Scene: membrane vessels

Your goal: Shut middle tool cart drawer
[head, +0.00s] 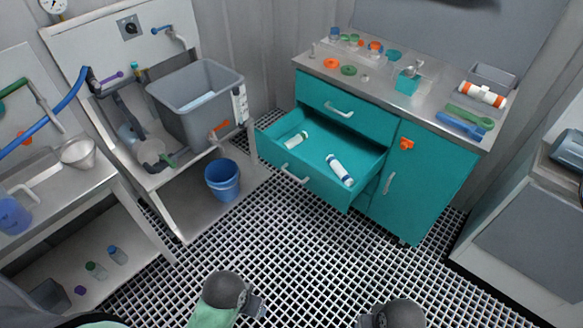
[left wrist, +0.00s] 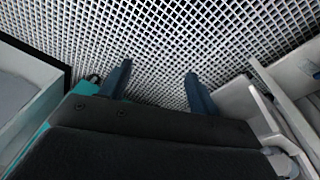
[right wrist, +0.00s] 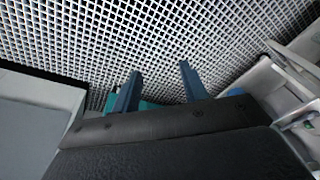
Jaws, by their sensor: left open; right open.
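The teal tool cart (head: 430,165) stands at the back right. Its middle drawer (head: 310,182) is pulled well out, with a white bar handle (head: 294,174) on its front. A green-marked white bottle (head: 292,141) and a white cylinder with dark blue bands (head: 340,170) lie inside. The drawer above (head: 345,108) is shut. My right gripper (right wrist: 161,75) is also spread and empty, over the grating.
The grated floor (head: 290,240) before the cart is clear. A blue bucket (head: 222,180) stands left of the drawer under a grey sink bin (head: 196,100). A workbench (head: 110,205) is at left, a grey-white unit (head: 520,215) at right. Small parts crowd the cart top.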

